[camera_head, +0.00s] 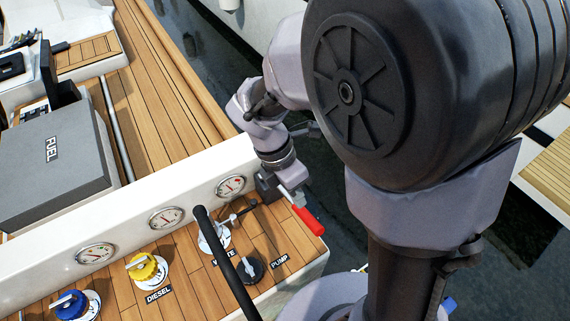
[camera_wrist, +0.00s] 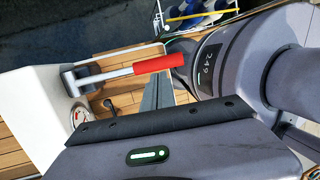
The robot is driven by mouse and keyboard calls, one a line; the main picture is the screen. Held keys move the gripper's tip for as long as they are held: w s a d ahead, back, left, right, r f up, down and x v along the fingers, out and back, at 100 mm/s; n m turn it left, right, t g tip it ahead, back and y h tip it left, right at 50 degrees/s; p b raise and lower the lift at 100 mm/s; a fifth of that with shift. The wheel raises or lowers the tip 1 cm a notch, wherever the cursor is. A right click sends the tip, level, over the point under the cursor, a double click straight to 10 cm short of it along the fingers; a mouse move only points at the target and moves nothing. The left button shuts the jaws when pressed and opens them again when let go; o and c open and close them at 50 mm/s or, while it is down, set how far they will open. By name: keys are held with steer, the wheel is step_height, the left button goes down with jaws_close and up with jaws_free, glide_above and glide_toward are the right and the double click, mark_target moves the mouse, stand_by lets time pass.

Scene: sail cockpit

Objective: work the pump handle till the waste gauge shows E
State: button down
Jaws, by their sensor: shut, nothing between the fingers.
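The pump handle is a metal rod with a red grip (camera_head: 308,220), sticking out from a dark bracket at the end of the white coaming. In the wrist view the red grip (camera_wrist: 158,65) lies above the fingers, and the rod runs left to a grey bracket (camera_wrist: 70,79). My gripper (camera_wrist: 158,90) is shut and empty; whether it touches the handle I cannot tell. In the head view my arm's end hangs just above the handle, its fingers unclear. The gauge nearest the handle (camera_head: 231,186) has a red mark; its needle is too small to read.
Two more gauges (camera_head: 166,218) (camera_head: 95,253) sit left along the coaming. Yellow (camera_head: 147,268), blue (camera_head: 73,305) and white (camera_head: 213,238) deck caps and a black fitting (camera_head: 250,269) lie below. A black hose (camera_head: 224,262) crosses in front. Dark water lies beyond the edge.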

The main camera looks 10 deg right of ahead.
mark_target(307, 217)
steer(key=b+x, duration=0.2)
steer(key=x, duration=0.3)
steer(key=shift+d+f+b, duration=0.1)
steer(key=shift+f+b, duration=0.25)
steer(key=shift+b, duration=0.05)
